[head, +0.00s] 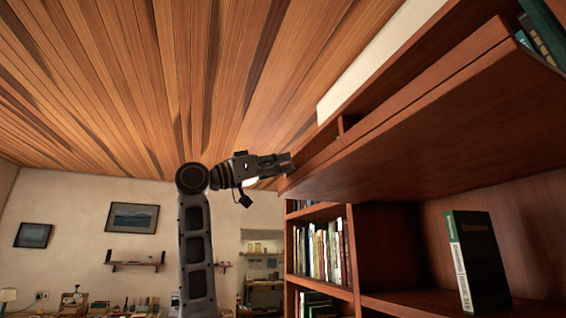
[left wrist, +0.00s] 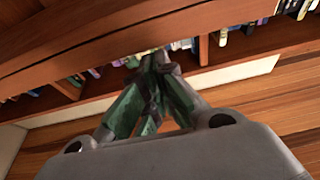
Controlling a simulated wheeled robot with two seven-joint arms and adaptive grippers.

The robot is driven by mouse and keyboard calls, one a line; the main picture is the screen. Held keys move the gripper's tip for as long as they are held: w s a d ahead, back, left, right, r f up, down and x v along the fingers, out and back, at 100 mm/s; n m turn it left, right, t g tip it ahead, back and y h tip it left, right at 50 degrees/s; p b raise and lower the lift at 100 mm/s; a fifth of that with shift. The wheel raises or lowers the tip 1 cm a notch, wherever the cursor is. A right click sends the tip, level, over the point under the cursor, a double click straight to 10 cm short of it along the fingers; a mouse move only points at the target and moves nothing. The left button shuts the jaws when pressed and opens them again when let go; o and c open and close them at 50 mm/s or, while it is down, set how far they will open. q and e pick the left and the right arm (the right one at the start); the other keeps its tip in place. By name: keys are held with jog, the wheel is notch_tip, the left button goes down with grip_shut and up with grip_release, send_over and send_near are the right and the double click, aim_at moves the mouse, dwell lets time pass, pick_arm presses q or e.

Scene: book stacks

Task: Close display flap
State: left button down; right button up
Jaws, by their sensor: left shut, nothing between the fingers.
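The display flap (head: 450,125) is a wide brown wooden panel at the upper right of the head view. It stands raised, sticking out from the bookcase above an open compartment. A wooden panel, seemingly the flap (left wrist: 120,35), crosses the top left there. My right gripper is in neither view.
A dark green book (head: 478,262) stands in the open compartment under the flap. Rows of books (head: 325,250) fill the shelves to its left. Wall shelves and framed pictures (head: 132,218) are far behind. Open air lies left of my arm, below the wooden ceiling (head: 150,80).

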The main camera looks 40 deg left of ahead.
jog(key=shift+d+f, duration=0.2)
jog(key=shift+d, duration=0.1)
